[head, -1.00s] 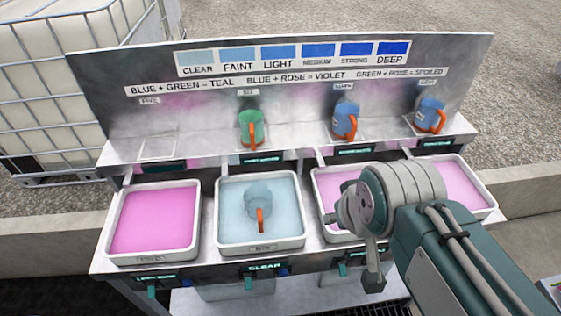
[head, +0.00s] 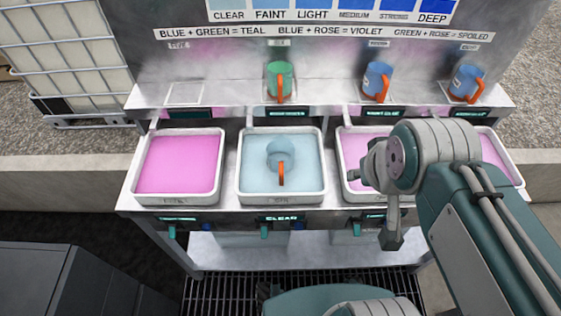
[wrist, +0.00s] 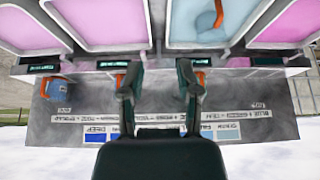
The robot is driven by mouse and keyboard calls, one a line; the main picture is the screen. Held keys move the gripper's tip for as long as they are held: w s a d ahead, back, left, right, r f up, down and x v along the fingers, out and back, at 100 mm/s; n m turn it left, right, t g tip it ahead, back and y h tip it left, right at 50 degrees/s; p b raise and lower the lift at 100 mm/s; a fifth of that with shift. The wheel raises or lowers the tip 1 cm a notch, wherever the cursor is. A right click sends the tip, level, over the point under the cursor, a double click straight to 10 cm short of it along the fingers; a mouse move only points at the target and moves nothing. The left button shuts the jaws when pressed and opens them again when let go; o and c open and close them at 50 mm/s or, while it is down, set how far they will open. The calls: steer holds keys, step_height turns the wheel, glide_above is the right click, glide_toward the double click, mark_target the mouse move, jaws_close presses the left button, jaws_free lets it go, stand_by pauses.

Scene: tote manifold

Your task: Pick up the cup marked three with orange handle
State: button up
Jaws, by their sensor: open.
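Several cups with orange handles are in the head view; I cannot read a three on any of them. A pale blue cup (head: 280,155) sits in the pale blue liquid of the second tray from the left. On the shelf stand a green cup (head: 278,75), a blue cup (head: 374,77) and, at the far right, another blue cup (head: 469,80) with a pale mark. My gripper (wrist: 159,67) is open and empty in the wrist view, its fingers partly hiding the shelf cups. The pale blue cup (wrist: 205,22) shows beyond them.
Pink trays flank the pale blue tray (head: 243,180): a pink tray (head: 139,180) at left and others at right, partly behind my arm. Taps line the bench front. A caged white tank (head: 65,50) is behind left. The left shelf spot (head: 185,93) is empty.

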steer(key=shift+o, duration=0.3)
steer(key=n+g, duration=0.4)
steer(key=g, duration=0.2)
glide_above(272, 173)
step_height(272, 173, down, 11)
steer(key=f, duration=0.9)
steer(key=shift+w+a+f, duration=0.1)
steer(key=shift+w+f, duration=0.15)
steer(key=shift+f, duration=0.05)
jaws_close()
